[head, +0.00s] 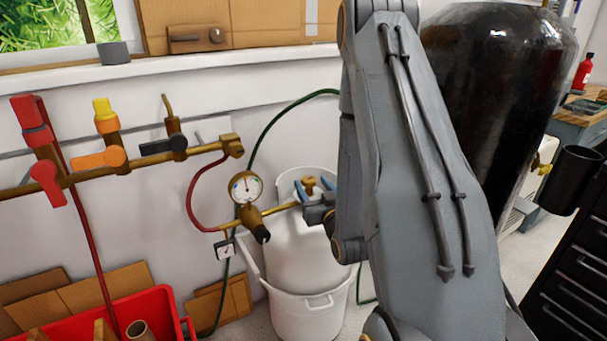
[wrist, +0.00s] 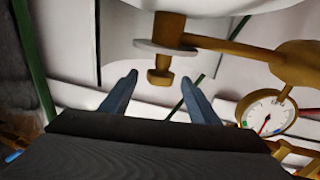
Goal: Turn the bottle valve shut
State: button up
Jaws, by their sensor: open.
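The bottle valve is a brass fitting (head: 310,185) on top of a white bottle (head: 300,245) in the head view. In the wrist view the brass valve knob (wrist: 160,76) shows below a pale round flange, between the tips of my two blue fingers. My gripper (wrist: 160,80) is open, with a gap on either side of the knob, and I see no contact. In the head view my blue fingers straddle the brass fitting from the right. The far side of the valve is hidden.
A brass regulator with a round gauge (head: 246,187) is joined to the bottle's left side; the gauge also shows in the wrist view (wrist: 266,113). A brass manifold with coloured handles (head: 105,155) lies further left. The bottle stands in a white bucket (head: 310,312).

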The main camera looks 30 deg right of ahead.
aim_at(306, 177)
jog(key=w, duration=0.4)
jog(key=w+d, duration=0.1)
jog(key=w, duration=0.1)
jog(key=shift+w, duration=0.4)
jog(key=c, duration=1)
